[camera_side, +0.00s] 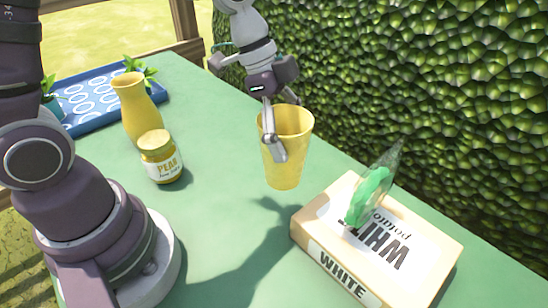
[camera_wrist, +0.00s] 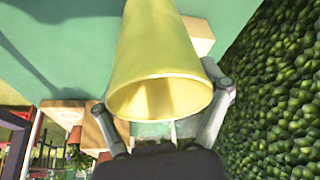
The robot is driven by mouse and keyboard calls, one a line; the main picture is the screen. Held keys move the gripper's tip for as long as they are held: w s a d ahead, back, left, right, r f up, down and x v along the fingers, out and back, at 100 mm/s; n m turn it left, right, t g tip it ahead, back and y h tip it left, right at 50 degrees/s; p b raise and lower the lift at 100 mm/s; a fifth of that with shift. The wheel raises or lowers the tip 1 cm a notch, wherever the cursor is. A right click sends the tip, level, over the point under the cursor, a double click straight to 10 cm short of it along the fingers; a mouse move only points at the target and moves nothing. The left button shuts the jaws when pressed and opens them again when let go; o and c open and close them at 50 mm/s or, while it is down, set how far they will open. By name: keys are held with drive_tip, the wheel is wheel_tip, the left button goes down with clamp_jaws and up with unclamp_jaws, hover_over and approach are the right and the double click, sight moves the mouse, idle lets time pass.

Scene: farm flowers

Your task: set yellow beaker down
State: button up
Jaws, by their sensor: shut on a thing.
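A yellow beaker (camera_side: 286,155) is in my gripper (camera_side: 277,130), upright with its open rim up in the side view. One finger lies across the near outside of the beaker's wall, and the other is mostly hidden behind it. The beaker appears to be above the green table (camera_side: 215,120), with a shadow on the table below and to the left. In the wrist view the yellow beaker (camera_wrist: 160,60) fills the middle, with a finger of my gripper (camera_wrist: 165,120) on each side of its rim. The beaker looks empty.
A pear jar (camera_side: 160,157), a yellow vase (camera_side: 137,108) and a blue tray (camera_side: 100,95) are at left. The table between jar and box is clear. A hedge (camera_side: 420,80) borders the table.

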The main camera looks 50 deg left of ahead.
drive_tip(key=s+d+m+g, duration=0.5)
drive_tip(key=s+d+m, duration=0.4)
drive_tip(key=s+m, duration=0.45)
drive_tip(key=shift+m+y, duration=0.25)
drive_tip(key=shift+y, duration=0.25)
drive_tip(key=f, duration=0.5)
drive_tip(key=s+f, duration=0.1)
drive_tip(key=f, duration=0.2)
drive_tip(key=shift+s+d+f, duration=0.1)
drive_tip(key=shift+d, duration=0.05)
drive_tip(key=shift+f, duration=0.15)
drive_tip(key=o, duration=0.9)
drive_tip(key=shift+o, duration=0.2)
